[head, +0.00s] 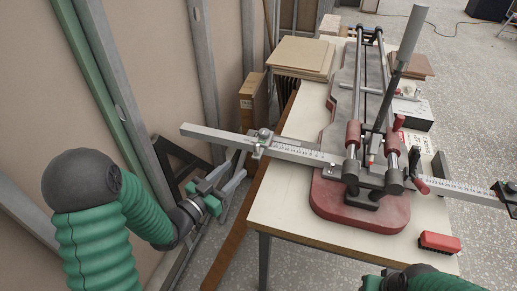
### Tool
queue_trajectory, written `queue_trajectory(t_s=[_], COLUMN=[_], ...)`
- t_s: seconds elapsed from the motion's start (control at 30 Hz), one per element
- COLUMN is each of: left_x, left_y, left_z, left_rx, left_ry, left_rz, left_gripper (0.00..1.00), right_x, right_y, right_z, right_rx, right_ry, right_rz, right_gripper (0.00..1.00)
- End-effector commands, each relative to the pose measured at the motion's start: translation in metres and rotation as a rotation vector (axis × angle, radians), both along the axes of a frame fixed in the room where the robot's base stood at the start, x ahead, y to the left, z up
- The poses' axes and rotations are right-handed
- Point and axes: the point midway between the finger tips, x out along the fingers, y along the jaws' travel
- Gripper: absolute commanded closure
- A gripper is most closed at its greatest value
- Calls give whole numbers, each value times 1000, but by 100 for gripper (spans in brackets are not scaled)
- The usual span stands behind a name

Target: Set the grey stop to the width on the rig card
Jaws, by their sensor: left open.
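A long-armed cutting rig with a red base (345,208) stands on the table. A ruled metal bar (305,154) crosses its near end and sticks out past both sides. A grey stop (262,143) sits on the bar's left part, left of the table edge; its exact reading is too small to tell.
A darker stop (505,196) is on the bar's right end. A red-and-black brush (440,242) lies at the table's (285,215) near right corner. Brown boards (302,55) are stacked at the back left. Wall studs (205,70) stand close on the left.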

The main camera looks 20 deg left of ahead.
Motion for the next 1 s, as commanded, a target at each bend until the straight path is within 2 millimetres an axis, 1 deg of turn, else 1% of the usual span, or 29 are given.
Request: queue_trajectory(t_s=[0.03, 0.1, 0.3, 0.4, 0.5, 0.63, 0.87, 0.9, 1.0], left_x=[12, 30, 79, 100, 115, 124, 125, 125, 125], left_y=[-4, -9, -26, -34, -39, -43, -42, -42, -42], left_z=[0, -1, -1, -1, -1, -1, -1, -1, -1], left_rx=[0, -3, -4, -3, -2, -2, -2, -2, -2], left_ry=[-2, -1, -1, -1, 0, 2, 2, 2, 2], left_rz=[-2, -2, 0, 0, 2, 2, 3, 3, 3], left_gripper=[59, 59, 59, 59, 59, 59, 59, 62, 75], right_x=[0, 0, 0, 0, 0, 0, 0, 0, 0], right_y=[0, 0, 0, 0, 0, 0, 0, 0, 0], right_z=[0, 0, -1, -2, -2, -2, -2, -2, -2], right_rx=[0, 0, 0, 0, 0, 0, 0, 0, 0], right_ry=[0, 0, 0, 0, 0, 0, 0, 0, 1], right_rz=[0, 0, 0, 0, 0, 0, 0, 0, 0], right_gripper=[64, 64, 64, 64, 64, 64, 64, 64, 64])
